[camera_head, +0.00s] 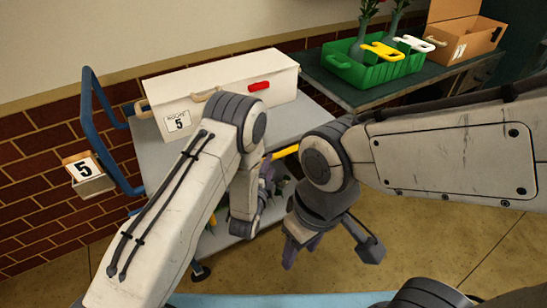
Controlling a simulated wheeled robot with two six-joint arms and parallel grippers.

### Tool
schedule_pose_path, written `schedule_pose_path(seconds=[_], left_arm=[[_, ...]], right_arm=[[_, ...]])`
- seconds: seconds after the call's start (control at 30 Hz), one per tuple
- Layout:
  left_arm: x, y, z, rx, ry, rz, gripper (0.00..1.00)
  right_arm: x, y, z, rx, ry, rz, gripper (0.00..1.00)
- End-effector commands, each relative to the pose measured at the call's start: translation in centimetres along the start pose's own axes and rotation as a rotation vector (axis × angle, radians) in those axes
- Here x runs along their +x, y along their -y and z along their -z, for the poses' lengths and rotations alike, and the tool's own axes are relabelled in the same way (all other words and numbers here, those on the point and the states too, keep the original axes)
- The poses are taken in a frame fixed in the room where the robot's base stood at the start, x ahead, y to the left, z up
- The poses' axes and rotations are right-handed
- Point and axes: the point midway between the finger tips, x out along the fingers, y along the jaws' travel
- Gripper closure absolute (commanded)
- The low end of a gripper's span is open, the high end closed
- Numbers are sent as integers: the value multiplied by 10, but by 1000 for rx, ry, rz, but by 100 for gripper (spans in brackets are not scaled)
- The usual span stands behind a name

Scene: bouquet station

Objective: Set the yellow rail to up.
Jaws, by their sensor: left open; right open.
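A yellow rail (286,151) shows as a short piece at the cart's right side, between my two arms. The rest of it is hidden behind my arms, and I cannot tell whether it is up or down. My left gripper (267,183) is open beside the cart, just below the visible yellow piece, and is partly hidden by my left forearm. My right gripper (328,248) is open and empty, lower and to the right, over the floor in front of the cart.
A green crate (375,68) with vases and a cardboard box (462,30) stand on the right table.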

Motion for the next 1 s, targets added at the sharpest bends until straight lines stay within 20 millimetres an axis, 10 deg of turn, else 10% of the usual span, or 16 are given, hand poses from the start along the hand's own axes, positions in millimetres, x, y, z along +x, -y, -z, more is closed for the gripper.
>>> schedule_pose_path(seconds=[0.3,0.67,0.83,1.0], left_arm=[[47,0,0,0,0,0,43],[54,0,0,0,0,-2,43],[54,0,0,-1,0,-2,97],[54,-1,0,-1,0,-2,100]], right_arm=[[0,0,0,0,0,0,46],[0,0,0,0,0,0,46],[0,0,0,0,0,0,46],[0,0,0,0,0,0,46]])
